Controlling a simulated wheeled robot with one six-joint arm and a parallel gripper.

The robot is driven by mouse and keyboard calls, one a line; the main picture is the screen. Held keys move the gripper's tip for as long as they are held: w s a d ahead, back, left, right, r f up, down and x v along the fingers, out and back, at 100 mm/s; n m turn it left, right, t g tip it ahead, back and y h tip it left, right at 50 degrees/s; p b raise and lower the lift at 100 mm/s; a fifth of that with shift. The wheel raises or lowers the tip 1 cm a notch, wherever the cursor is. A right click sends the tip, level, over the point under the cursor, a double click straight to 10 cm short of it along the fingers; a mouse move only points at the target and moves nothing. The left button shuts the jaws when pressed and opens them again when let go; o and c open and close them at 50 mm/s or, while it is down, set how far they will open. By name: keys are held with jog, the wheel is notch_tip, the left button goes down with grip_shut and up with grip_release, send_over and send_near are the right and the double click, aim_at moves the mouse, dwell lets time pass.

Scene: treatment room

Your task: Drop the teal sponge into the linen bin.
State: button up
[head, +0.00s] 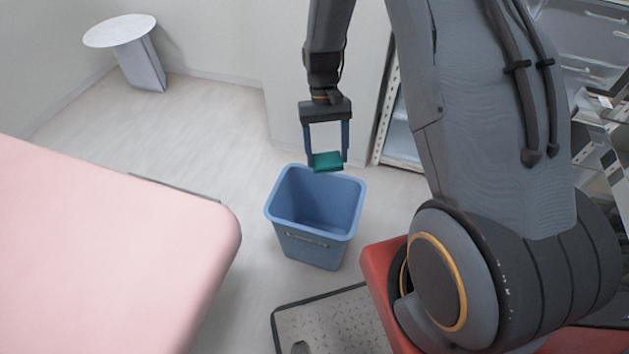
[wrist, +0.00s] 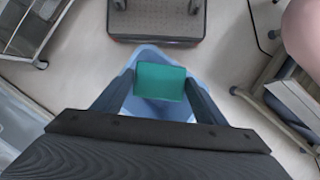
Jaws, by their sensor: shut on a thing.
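The teal sponge (head: 327,162) is held between the two fingers of my gripper (head: 327,155), which points down. In the head view it appears over the back part of the blue linen bin (head: 318,250). The bin stands upright on the floor with its top open, and its visible inside looks empty. In the wrist view the sponge (wrist: 160,82) sits between the fingertips of my gripper (wrist: 159,88), with the bin (wrist: 150,52) below it. The sponge hides part of the bin's inside there. The sponge is above the rim, apart from the bin as far as I can tell.
A pink padded couch (head: 100,250) fills the lower left. A small round white table (head: 120,30) stands at the back left. A grey step plate (head: 335,325) lies in front of the bin. Shelving (head: 400,140) stands behind it to the right. Floor left of the bin is clear.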

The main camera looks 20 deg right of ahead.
jog(key=w+f+m+y+b, duration=0.1)
jog(key=w+f+m+b, duration=0.1)
jog(key=f+b, duration=0.9)
jog(key=w+f+m+y+b, duration=0.1)
jog(key=w+f+m+b, duration=0.2)
jog(key=f+b, duration=0.9)
jog(key=shift+w+d+f+m+t, duration=0.15)
jog(key=shift+w+f+m+t, duration=0.15)
jog(key=shift+w+f, duration=0.45)
jog(key=shift+r, duration=0.1)
jog(key=o, duration=1.1)
jog(key=p+v, duration=0.1)
jog(key=v, duration=0.6)
jog(key=shift+w+d+r, duration=0.1)
jog(key=shift+d+r, duration=0.05)
jog(key=shift+r, duration=0.2)
